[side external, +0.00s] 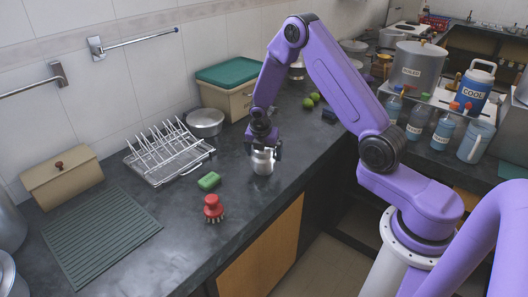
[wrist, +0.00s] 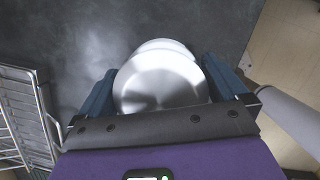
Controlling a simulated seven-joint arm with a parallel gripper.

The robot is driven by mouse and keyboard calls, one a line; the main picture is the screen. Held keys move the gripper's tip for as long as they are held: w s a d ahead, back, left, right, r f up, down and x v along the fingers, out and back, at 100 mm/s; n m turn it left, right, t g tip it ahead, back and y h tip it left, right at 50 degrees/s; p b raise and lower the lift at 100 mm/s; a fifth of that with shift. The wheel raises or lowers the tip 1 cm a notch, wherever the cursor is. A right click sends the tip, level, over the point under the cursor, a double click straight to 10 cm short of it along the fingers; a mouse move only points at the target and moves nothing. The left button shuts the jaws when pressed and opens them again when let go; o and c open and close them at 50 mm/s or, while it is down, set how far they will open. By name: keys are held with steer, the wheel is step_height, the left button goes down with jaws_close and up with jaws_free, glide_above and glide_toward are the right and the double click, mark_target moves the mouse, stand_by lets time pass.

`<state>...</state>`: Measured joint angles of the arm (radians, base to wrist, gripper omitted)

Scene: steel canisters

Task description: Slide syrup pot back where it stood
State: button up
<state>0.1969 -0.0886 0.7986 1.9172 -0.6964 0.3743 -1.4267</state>
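A small shiny steel pot (side external: 263,161), which I take to be the syrup pot, stands upright on the dark counter near its front edge. My gripper (side external: 264,150) points down over it, with one finger on each side. In the wrist view the pot's round pale top (wrist: 160,82) fills the space between the two blue fingers of my gripper (wrist: 160,80), with no clear gap on either side. The fingers look shut on it. Its label, if any, is not visible.
A wire dish rack (side external: 168,152) stands left of the pot, with a steel bowl (side external: 205,122) behind. A green sponge (side external: 209,181) and a red brush (side external: 213,207) lie nearby at front left. A green-lidded box (side external: 227,88) stands against the wall. Counter space rightward looks mostly clear.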

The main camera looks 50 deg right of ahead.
steer(key=v, duration=1.7)
steer(key=shift+r, duration=0.25)
steer(key=s+a+r+m+y, duration=0.2)
steer(key=s+a+m, duration=0.3)
steer(key=s+a, duration=0.75)
steer(key=s+m+g+y, duration=0.1)
steer(key=s+m, duration=0.4)
steer(key=s, duration=1.5)
steer(key=shift+s+r, duration=0.2)
steer(key=shift+s, duration=0.05)
steer(key=shift+d, duration=0.1)
